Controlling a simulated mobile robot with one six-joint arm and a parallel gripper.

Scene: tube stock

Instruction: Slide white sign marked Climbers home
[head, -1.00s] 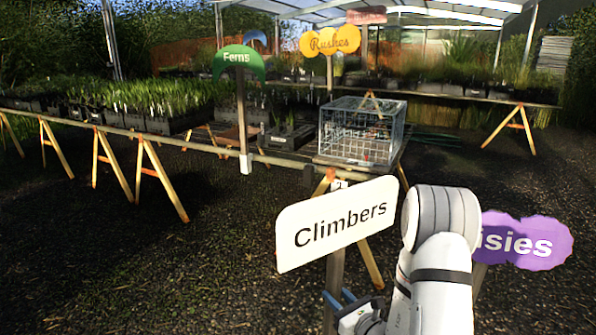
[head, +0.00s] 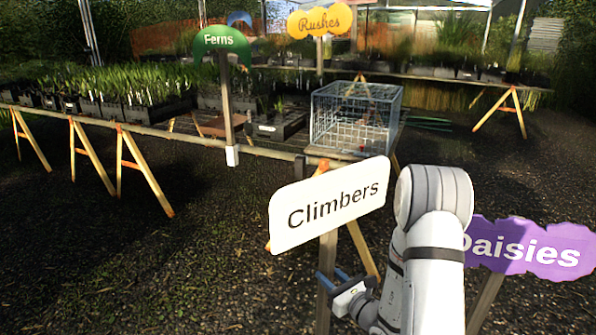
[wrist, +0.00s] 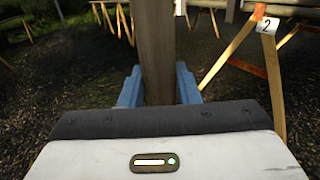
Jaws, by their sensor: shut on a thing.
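The white sign marked Climbers (head: 285,232) is upright, slightly tilted, in front of the benches in the head view. Its wooden post (wrist: 155,45) runs down between the blue fingers in the wrist view. My gripper (head: 340,284) is shut on this post below the board; it also shows in the wrist view (wrist: 160,88). The post's lower end is out of view. A dark block (head: 300,165) sits on the bench's front edge just behind the sign's top. The board hides part of the trestle behind it.
The green Ferns sign (head: 220,42) stands in a white holder (head: 232,156) on the bench edge (head: 180,138). A wire crate (head: 357,117) sits at the bench's right end. A purple Daisies sign (head: 530,247) stands right of my arm. A trestle bears a number 2 tag (wrist: 267,25). Gravel ground lies open left.

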